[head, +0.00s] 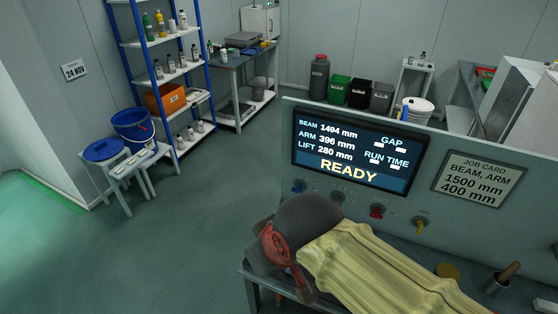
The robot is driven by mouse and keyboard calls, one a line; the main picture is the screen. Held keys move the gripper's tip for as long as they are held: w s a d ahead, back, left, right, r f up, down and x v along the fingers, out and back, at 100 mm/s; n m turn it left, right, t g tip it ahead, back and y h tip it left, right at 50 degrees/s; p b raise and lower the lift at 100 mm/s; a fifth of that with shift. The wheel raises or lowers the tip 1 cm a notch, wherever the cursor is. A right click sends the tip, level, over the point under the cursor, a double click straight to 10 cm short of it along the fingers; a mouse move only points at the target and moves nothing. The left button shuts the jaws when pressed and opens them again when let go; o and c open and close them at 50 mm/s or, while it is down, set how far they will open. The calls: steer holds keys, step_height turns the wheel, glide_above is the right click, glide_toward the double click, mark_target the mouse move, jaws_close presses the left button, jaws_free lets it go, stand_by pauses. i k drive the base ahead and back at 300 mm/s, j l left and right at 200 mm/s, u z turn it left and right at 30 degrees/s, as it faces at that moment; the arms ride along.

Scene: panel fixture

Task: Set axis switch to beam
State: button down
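The panel (480,223) stands upright at the right in the head view, with a row of controls under its screen. From left to right these are a blue knob (298,187), a dark knob (338,196), a red knob (377,211) and a yellow control (421,222). Their labels are too small to read, so I cannot tell which is the axis switch or how it is set. My arm, in a cream sleeve, lies in front of the panel.
The screen (355,150) reads BEAM 1494, ARM 396, LIFT 280 and READY. The job card (478,180) reads BEAM, ARM 1500 mm, 400 mm.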

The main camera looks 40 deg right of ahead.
mark_target(298, 190)
steer(key=k+z, duration=0.2)
steer(key=z, duration=0.85)
